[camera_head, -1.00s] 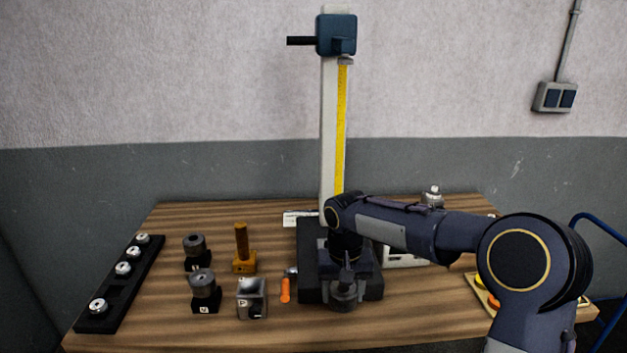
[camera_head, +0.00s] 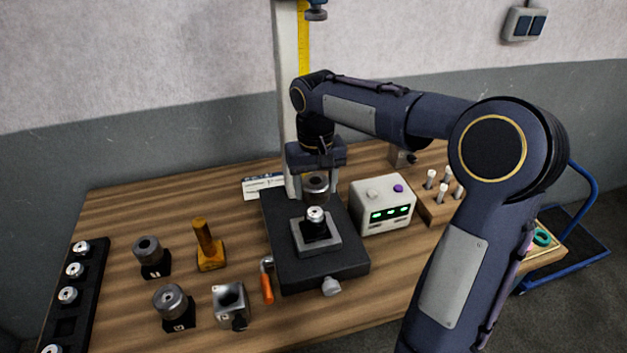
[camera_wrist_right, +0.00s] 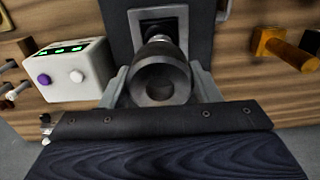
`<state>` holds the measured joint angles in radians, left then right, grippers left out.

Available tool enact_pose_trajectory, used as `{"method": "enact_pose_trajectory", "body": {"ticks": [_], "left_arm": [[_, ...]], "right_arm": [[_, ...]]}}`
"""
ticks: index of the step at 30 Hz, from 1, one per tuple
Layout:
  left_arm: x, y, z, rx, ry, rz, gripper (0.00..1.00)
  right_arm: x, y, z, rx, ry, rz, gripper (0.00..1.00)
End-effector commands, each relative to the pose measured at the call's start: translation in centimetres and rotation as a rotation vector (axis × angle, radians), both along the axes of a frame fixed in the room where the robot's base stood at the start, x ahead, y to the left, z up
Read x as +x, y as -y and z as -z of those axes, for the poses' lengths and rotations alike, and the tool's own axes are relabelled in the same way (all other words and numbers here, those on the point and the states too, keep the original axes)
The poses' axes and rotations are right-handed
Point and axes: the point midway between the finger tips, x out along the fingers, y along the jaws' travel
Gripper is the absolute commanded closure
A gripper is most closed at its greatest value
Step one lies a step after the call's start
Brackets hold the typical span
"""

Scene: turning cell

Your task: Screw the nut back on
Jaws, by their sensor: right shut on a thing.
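My right gripper (camera_head: 316,178) points down over the press base. Its jaws are shut on a dark grey round nut (camera_head: 316,186) with a hole through its middle. In the wrist view the nut (camera_wrist_right: 160,78) sits between both fingers. Below it, a black threaded-looking part with a silver top (camera_head: 315,214) stands upright in a square grey fixture (camera_head: 328,245) on the black base (camera_head: 345,268). The nut appears apart from this part, slightly above it. In the wrist view the nut hides most of the part. My left gripper is not in view.
Two grey cylinders on black blocks (camera_head: 148,250) (camera_head: 172,302), a brass post (camera_head: 205,245), a metal block (camera_head: 230,305) and an orange-handled tool (camera_head: 267,285) stand left. A control box (camera_head: 383,205) stands close right. A black rack (camera_head: 88,300) is at far left.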

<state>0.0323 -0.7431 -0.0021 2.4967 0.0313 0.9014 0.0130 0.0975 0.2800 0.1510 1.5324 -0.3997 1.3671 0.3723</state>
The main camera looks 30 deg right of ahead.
Motion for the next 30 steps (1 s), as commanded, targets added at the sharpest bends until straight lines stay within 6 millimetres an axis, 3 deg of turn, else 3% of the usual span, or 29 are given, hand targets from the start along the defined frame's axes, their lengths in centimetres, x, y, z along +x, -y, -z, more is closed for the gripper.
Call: {"method": "enact_pose_trajectory", "body": {"ticks": [30], "left_arm": [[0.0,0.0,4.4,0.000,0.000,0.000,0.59]], "right_arm": [[0.0,0.0,5.2,0.000,0.001,0.000,0.70]]}}
